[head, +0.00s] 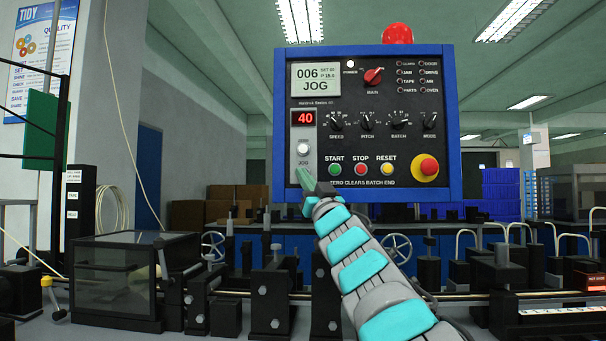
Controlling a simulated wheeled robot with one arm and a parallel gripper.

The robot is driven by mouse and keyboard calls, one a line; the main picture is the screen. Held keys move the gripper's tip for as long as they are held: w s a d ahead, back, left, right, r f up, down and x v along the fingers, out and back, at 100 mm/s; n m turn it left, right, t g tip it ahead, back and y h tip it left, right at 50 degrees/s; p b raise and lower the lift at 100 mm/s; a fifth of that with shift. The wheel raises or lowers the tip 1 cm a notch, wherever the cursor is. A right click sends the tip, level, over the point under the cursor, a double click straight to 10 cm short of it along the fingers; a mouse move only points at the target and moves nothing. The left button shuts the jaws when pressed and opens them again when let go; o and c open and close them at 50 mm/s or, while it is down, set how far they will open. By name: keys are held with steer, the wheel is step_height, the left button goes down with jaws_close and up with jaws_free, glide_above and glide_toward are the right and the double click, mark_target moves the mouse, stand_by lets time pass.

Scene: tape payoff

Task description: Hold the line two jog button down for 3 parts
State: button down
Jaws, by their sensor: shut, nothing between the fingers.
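The control panel (436,110) has a dark face in a blue frame and stands upright ahead of me. Its white JOG button (303,149) sits at the left, on a light strip with the label JOG under it. The display (316,79) above reads 006 and JOG, with small text beside it. A red readout (303,118) shows 40. The button's face is uncovered. No line number is readable on the panel.
START (334,169), STOP (361,169) and RESET (390,168) buttons lie close right of my gripper, with a red emergency stop (428,167) farther right. Black machine blocks and rods run along the bottom. A dark clear-sided box (118,280) stands lower left.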

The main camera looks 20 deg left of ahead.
stand_by(0.5)
steer(key=shift+s+d+f, duration=0.1)
steer(key=shift+s+d, duration=0.1)
steer(key=shift+s, duration=0.55)
steer(key=shift+s, duration=0.1)
steer(key=s, duration=0.2)
steer(key=s+d+b, duration=0.1)
steer(key=s, duration=0.1)
steer(key=shift+s+d, duration=0.1)
steer(key=shift+s, duration=0.3)
